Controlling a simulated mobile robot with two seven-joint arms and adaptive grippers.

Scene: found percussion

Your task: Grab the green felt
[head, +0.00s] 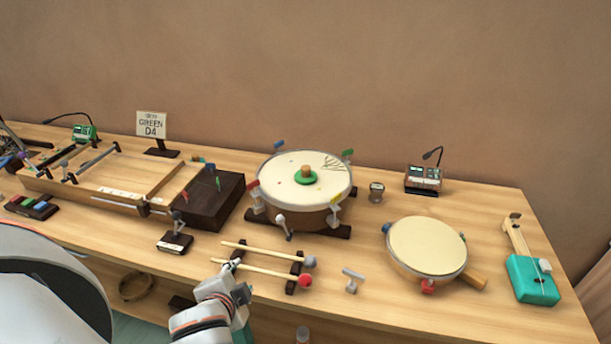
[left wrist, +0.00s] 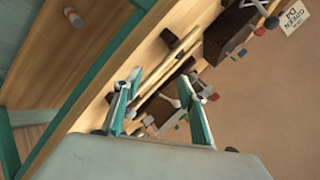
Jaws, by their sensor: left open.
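A round green disc (head: 306,178) with a wooden knob lies on the pale head of a large drum (head: 280,206). Small green pieces also show on the drum's rim (head: 347,153) and at the dark box (head: 218,184); I cannot tell which of these green pieces is felt. My left gripper (head: 236,268) is low at the table's front edge, near the handle ends of two mallets, left of and in front of the drum. In the left wrist view its two fingers (left wrist: 160,106) are spread apart with nothing gripped between them. My right gripper is not in view.
The mallets, one with a red head (head: 305,281), lie on dark rests. A dark box (head: 208,208) stands left of the drum, and a frame drum (head: 427,248) lies to the right. A sign (head: 151,125) reads GREEN D4.

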